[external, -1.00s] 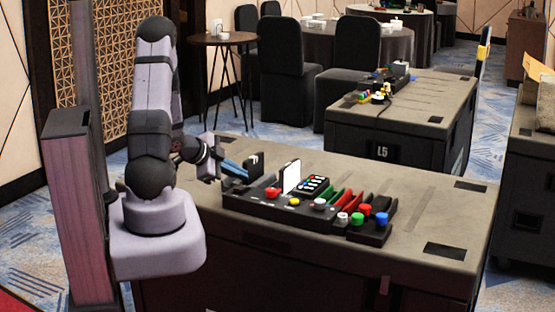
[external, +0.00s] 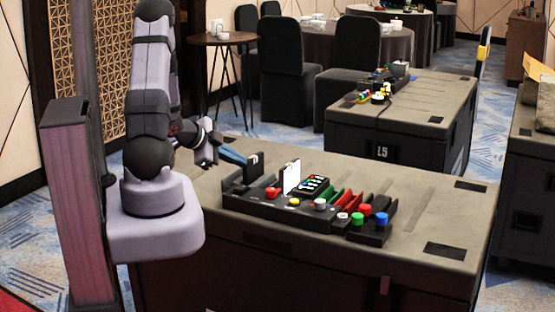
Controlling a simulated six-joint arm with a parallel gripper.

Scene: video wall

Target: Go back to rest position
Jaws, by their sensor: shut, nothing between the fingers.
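My gripper (external: 233,156) has blue fingers and is shut and empty. It is raised above the left end of the black console (external: 262,210) on the grey table (external: 300,149), close to the console's upright black part (external: 254,166). Whether the fingertips touch that part cannot be told from this view. The rest of my arm stands upright at the left.
The console carries a red button (external: 272,193), a white upright panel (external: 291,177) and several colored knobs, among them a blue knob (external: 381,219). A dark pillar (external: 75,200) stands left of my base. The table's right part is clear.

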